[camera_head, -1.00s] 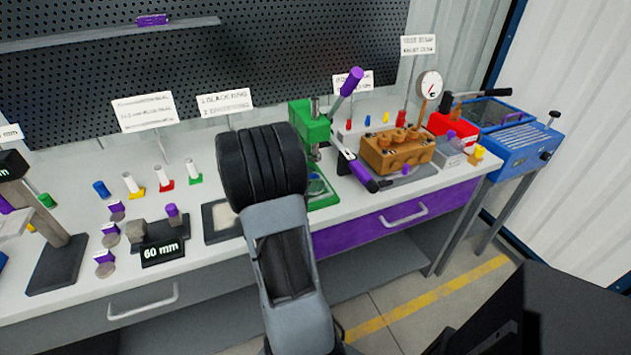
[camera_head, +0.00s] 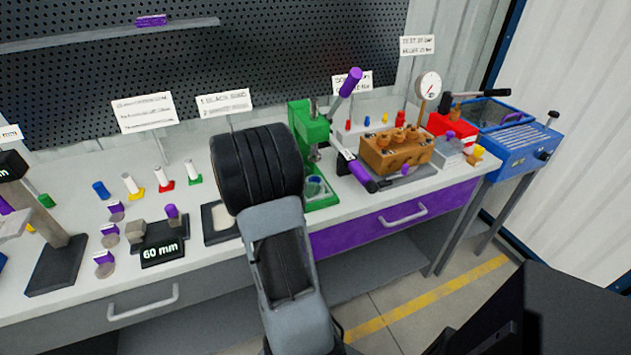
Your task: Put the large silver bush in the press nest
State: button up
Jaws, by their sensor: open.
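The green press (camera_head: 301,128) with its purple-gripped lever (camera_head: 350,82) stands at the middle of the bench. Its nest (camera_head: 317,188) on the green base shows just right of my arm, partly covered; a small round greyish shape shows there, too small to make out. Several small silver round pieces stand by purple-and-white blocks on the left, one of them a low silver disc (camera_head: 105,271). I cannot tell which is the large silver bush. My arm's dark ribbed joint fills the middle of the view, and my gripper is hidden behind it or out of view.
A black gauge marked 60 mm (camera_head: 162,252) and a dark-framed pale pad (camera_head: 220,222) lie left of my arm. A brown pump block (camera_head: 395,152) with a dial, a red box (camera_head: 450,124) and a blue tub (camera_head: 515,145) stand right.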

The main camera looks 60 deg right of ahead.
jog(key=v, duration=1)
jog(key=s+a+f+m+t+y, duration=0.1)
jog(key=a+m+t+y, duration=0.4)
jog(key=a, duration=0.9)
jog(key=s+a+f+m+t+y, duration=0.1)
jog(key=s+a+m+t+y, duration=0.2)
jog(key=a, duration=1.2)
jog(key=shift+m+t+y, duration=1.4)
jog(key=shift+t+y, duration=0.1)
jog(key=shift+y, duration=0.1)
